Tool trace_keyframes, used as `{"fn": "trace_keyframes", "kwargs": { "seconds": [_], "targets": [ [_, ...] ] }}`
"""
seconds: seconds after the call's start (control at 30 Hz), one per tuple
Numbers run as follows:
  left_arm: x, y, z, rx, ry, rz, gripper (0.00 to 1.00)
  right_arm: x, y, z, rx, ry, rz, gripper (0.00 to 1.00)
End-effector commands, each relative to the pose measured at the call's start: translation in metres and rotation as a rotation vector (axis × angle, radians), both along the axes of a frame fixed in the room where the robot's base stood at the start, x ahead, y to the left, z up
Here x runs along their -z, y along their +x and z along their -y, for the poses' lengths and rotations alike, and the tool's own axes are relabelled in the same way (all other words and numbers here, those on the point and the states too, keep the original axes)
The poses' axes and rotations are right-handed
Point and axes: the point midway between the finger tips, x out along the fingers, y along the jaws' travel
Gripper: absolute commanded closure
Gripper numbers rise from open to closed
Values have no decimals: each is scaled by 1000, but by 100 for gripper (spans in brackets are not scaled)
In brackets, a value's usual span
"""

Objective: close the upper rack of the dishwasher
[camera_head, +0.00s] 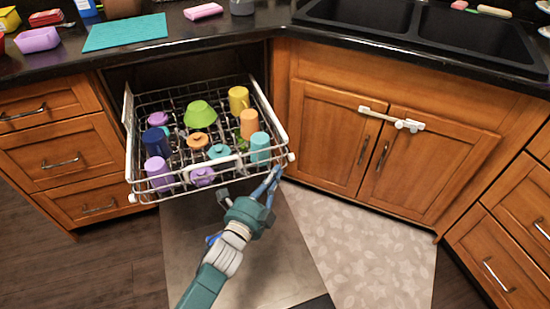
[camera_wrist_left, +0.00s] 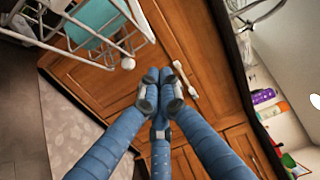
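The upper rack (camera_head: 207,180) of the dishwasher is pulled out below the counter, loaded with several colourful cups and bowls. Its wire corner, holding a teal cup, shows at the upper left of the left wrist view (camera_wrist_left: 108,55). The dishwasher door (camera_head: 225,265) lies open and low beneath it. My left gripper (camera_head: 274,176) is in front of the rack's front right corner, near the white end piece (camera_head: 291,157). In the left wrist view its blue fingers (camera_wrist_left: 158,78) meet at the tips with nothing visible between them. Contact with the rack cannot be told. My right gripper is not in view.
Wooden drawers (camera_head: 60,160) stand left of the rack. Sink cabinet doors (camera_head: 375,150) with a white latch (camera_head: 391,119) stand to its right. A patterned mat (camera_head: 365,245) lies on the floor. A black double sink (camera_head: 430,25) is in the counter above.

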Motion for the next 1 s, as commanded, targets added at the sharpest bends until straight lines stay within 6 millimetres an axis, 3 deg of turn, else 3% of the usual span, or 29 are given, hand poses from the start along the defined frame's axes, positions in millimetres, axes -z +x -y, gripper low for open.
{"fn": "trace_keyframes", "kwargs": {
  "seconds": [0.17, 0.4, 1.0],
  "targets": [
    [0, 36, 15, 0, -1, 1, 100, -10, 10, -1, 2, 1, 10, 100],
    [1, 63, 0, -1, 0, -3, 100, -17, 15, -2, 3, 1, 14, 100],
    [1, 72, -9, -1, 0, -2, 100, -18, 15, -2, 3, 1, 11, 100]
  ]
}}
